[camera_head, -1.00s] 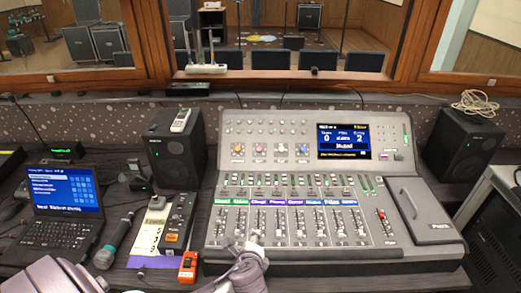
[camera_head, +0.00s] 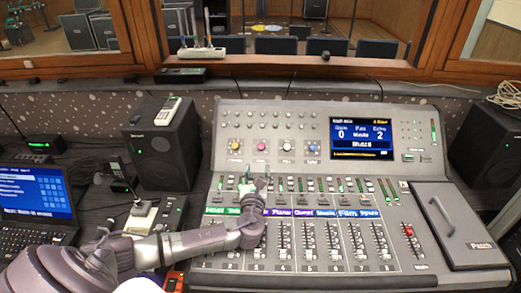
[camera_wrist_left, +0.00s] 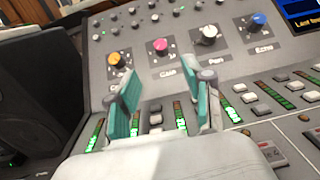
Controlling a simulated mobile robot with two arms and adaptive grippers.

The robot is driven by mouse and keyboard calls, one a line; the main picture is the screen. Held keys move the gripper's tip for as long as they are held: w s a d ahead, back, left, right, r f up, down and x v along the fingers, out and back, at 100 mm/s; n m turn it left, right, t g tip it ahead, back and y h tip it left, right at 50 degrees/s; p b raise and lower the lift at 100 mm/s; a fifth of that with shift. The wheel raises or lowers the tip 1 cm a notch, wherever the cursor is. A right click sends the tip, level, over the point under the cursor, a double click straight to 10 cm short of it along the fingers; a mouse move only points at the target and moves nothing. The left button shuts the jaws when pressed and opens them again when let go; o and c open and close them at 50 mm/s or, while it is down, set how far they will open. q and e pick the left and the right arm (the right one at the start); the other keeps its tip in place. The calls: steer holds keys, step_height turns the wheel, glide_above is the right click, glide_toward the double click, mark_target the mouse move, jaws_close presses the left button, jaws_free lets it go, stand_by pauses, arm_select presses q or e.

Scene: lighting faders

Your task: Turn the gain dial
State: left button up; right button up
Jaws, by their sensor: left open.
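The mixing console (camera_head: 222,118) has a row of coloured dials below and left of its screen: orange (camera_head: 236,146), pink (camera_head: 261,146), white (camera_head: 286,146) and blue (camera_head: 313,147). In the left wrist view, the small label under the pink dial (camera_wrist_left: 161,46) seems to read Gain. My left gripper (camera_head: 256,184) is over the buttons and green meters, nearer to me than the dial row. In the left wrist view its two teal-padded fingers (camera_wrist_left: 165,92) are apart and empty, with the pink dial beyond the gap, not touched. My right gripper is not in view.
The screen (camera_head: 357,138) stands right of the dials. Channel faders (camera_head: 308,240) fill the console's front. A black speaker (camera_head: 163,145) stands left of the console, another (camera_head: 486,150) at right. A laptop (camera_head: 38,200) is at far left.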

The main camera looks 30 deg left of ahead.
mark_target(261, 148)
arm_select(q)
steer(key=x, duration=1)
steer(key=shift+d+f, duration=0.1)
steer(key=shift+f, duration=0.05)
steer(key=shift+w, duration=0.25)
steer(key=shift+w+a, duration=0.25)
steer(key=shift+c, duration=1.7)
jaws_close()
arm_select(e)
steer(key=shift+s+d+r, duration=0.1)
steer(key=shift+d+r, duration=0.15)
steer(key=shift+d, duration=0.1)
